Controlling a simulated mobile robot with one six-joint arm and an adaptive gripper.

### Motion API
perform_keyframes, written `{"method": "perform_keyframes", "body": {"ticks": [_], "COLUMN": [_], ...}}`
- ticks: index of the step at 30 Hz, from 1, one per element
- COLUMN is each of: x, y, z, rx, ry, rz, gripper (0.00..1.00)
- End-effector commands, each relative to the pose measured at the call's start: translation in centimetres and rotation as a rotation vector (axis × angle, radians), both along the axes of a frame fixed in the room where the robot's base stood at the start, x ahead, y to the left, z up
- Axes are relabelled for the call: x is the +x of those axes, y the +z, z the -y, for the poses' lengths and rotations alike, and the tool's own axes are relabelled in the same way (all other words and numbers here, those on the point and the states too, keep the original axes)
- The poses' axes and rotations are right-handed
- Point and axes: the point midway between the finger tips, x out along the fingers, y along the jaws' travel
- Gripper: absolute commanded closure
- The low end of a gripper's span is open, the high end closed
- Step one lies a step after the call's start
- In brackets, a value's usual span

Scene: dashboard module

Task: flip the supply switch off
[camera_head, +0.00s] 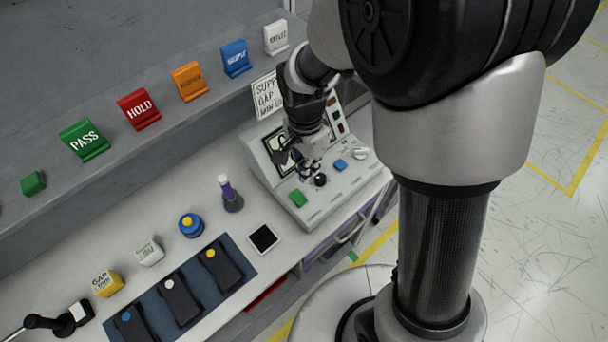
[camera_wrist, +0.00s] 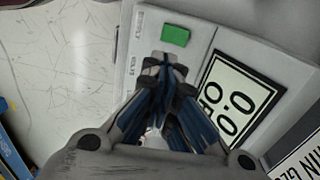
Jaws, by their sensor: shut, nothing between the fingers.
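I cannot read which control is the supply switch. My gripper (camera_head: 311,168) is shut and empty, pointing down over the panel near the black knob. In the wrist view its fingertips (camera_wrist: 168,66) are just below the green button (camera_wrist: 175,35) in the picture. The display (camera_wrist: 237,103) reads "0.0" and "OF", partly covered.
A paper sign (camera_head: 266,96) stands behind the module. A row of coloured signs, including PASS (camera_head: 84,140) and HOLD (camera_head: 139,108), lines the shelf. A blue mat (camera_head: 235,250) with black devices lies in front.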

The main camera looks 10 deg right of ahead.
Motion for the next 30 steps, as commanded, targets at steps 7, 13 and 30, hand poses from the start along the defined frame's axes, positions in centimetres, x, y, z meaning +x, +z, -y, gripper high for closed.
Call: {"method": "perform_keyframes", "body": {"ticks": [7, 13, 30], "x": [-0.3, -0.4, -0.8], "y": [2.7, 2.8, 4.3], "z": [0.2, 0.2, 0.8], "rx": [0.001, 0.0, 0.009], "ry": [0.0, 0.0, 0.049], "rz": [0.001, -0.001, 0.029], "gripper": [1.0, 1.0, 1.0]}}
